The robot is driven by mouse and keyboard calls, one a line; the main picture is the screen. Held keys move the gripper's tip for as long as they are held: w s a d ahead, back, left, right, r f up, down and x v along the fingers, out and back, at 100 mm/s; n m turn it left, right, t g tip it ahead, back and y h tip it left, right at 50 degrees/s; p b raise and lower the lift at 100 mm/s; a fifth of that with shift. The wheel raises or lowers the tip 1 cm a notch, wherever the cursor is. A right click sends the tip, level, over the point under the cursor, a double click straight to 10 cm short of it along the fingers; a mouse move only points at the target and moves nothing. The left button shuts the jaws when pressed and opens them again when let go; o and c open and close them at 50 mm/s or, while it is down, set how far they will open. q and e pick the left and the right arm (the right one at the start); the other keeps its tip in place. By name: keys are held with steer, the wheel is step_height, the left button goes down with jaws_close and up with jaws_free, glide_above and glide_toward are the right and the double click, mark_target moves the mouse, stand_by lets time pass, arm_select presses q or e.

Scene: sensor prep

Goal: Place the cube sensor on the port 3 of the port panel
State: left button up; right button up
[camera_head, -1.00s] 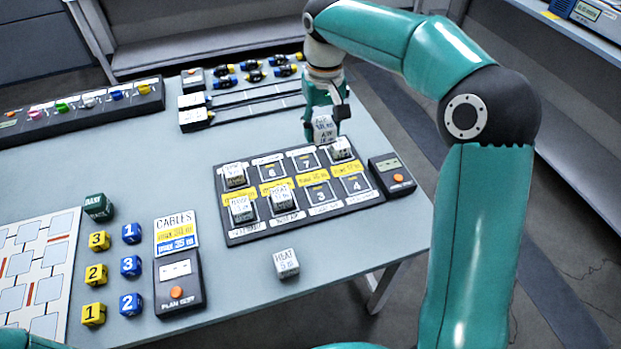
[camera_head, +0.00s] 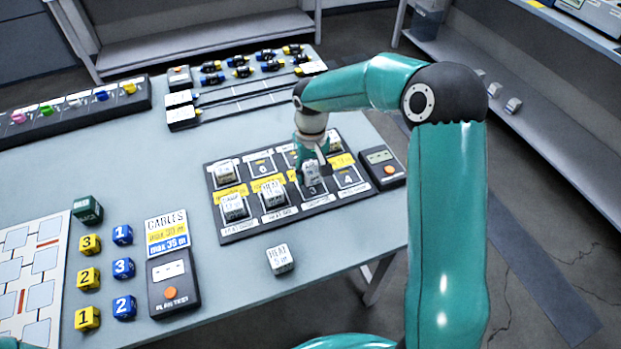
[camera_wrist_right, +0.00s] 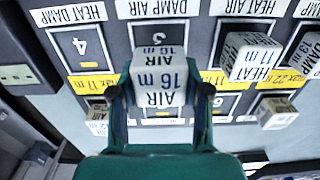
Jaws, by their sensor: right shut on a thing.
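The cube sensor (camera_head: 310,173), a white cube marked AIR 16 m, is held between the fingers of my right gripper (camera_head: 312,158). It also shows in the wrist view (camera_wrist_right: 158,84). The dark port panel (camera_head: 349,179) has two rows of numbered ports. The held cube is over port 3 (camera_head: 314,190) in the front row and hides part of it. Port 3's number and frame show beyond the cube in the wrist view (camera_wrist_right: 150,38). I cannot tell whether the cube touches the panel. My left gripper is out of view.
Cubes sit on port 2 (camera_head: 274,194), port 1 (camera_head: 233,207) and both back corners of the panel. Port 4 beside port 3 is empty. A loose HEAT cube (camera_head: 280,260) lies in front. A small tester (camera_head: 383,169) stands at the panel's right end.

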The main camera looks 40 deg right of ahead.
mark_target(311, 182)
step_height(311, 182, down, 3)
steer(key=shift+f, duration=0.15)
steer(key=shift+s+f+b, duration=0.15)
steer(key=shift+f+b, duration=0.2)
steer(key=o, duration=1)
steer(key=shift+o, duration=0.7)
steer(key=shift+f, duration=0.2)
steer(key=shift+r, duration=0.15)
